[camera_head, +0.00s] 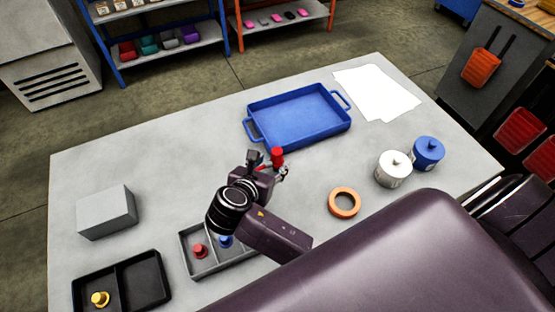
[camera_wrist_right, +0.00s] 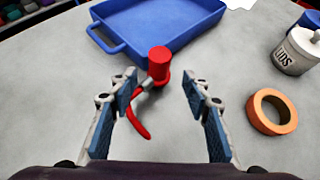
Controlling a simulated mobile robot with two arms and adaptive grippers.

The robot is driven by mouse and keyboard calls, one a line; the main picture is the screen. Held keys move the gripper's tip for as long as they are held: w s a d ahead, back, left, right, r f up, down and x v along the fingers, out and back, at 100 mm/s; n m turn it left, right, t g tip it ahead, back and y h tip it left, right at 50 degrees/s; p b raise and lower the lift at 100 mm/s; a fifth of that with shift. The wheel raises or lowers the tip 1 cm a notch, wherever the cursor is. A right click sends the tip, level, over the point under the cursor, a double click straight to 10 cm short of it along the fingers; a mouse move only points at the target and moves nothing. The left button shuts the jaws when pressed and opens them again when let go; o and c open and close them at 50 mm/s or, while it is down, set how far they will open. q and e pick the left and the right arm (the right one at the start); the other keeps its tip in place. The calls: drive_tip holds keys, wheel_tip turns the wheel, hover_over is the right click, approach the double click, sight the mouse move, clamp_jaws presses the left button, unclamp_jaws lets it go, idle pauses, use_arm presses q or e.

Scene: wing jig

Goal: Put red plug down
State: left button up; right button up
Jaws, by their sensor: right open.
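A red plug (camera_head: 200,251) sits in the left compartment of a small grey divided tray (camera_head: 188,240). My right gripper (camera_head: 268,163) is above the table, between that tray and the blue tray, with no plug in it. In the right wrist view, the right gripper (camera_wrist_right: 163,95) is open, its two fingers wide apart. Between and just beyond the fingers is a red mallet-like tool (camera_wrist_right: 159,63) with a metal neck and red handle; its red head also shows in the head view (camera_head: 277,155). I cannot tell whether it touches a finger. My left gripper is not in view.
A blue plug (camera_head: 225,241) is in the grey tray, partly hidden by my arm. A black tray (camera_head: 143,278) holds a yellow plug (camera_head: 99,299). A grey block (camera_head: 106,212), blue tray (camera_head: 298,118), orange ring (camera_head: 344,203), white pot (camera_head: 392,170) and blue pot (camera_head: 428,152) stand around.

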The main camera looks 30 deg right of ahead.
sight(275, 158)
drive_tip(key=x, duration=0.6)
drive_tip(key=shift+w+d+r+p, duration=0.2)
drive_tip(key=shift+w+p, duration=0.05)
drive_tip(key=shift+p, duration=0.15)
drive_tip(key=shift+c, duration=0.4)
clamp_jaws()
